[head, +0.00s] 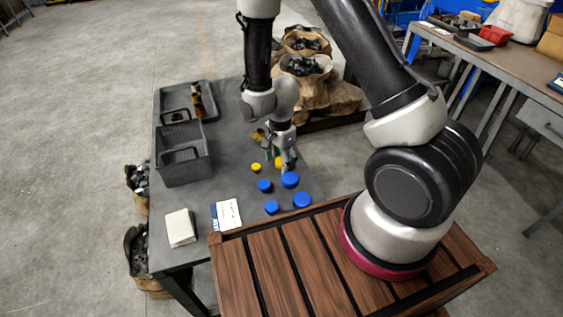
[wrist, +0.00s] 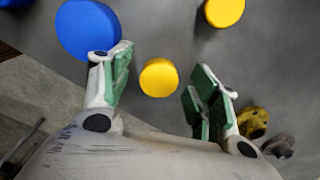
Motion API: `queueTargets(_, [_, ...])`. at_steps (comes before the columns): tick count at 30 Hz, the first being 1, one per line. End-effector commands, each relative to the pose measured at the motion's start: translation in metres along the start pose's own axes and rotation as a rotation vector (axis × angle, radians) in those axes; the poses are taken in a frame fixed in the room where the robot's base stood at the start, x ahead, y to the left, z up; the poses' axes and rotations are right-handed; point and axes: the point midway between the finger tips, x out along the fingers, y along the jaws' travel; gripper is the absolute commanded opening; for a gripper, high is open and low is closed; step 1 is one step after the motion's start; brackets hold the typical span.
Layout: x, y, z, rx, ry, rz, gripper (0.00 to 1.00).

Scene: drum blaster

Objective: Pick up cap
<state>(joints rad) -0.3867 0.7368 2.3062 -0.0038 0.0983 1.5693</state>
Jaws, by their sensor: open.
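Round caps in blue and yellow lie on the dark grey table. In the wrist view my gripper (wrist: 162,72) is open and empty. A yellow cap (wrist: 158,78) shows in the gap between its fingers, with space on both sides. A large blue cap (wrist: 88,28) is beside the left finger, partly covered by it. Another yellow cap (wrist: 224,11) is at the top edge. In the head view my gripper (head: 285,162) points down among the caps, partly hiding a yellow cap (head: 279,163). Another yellow cap (head: 255,167) is to its left, and a blue cap (head: 290,180) just in front.
More blue caps (head: 302,200) lie toward the table's front. A grey crate (head: 184,165) and a tray (head: 211,111) stand left. A white box (head: 181,228) and a card (head: 227,214) lie at the front left. Small gold and grey lumps (wrist: 253,122) lie right of the gripper.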

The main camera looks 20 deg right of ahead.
Motion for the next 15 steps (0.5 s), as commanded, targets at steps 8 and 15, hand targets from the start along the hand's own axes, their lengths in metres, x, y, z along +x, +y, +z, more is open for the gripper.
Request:
queueTargets(8, [-0.0002, -0.0001, 0.0, -0.001, 0.0, 0.0, 0.43])
queueTargets(15, [-0.0003, -0.0001, 0.0, -0.001, 0.0, 0.0, 0.24])
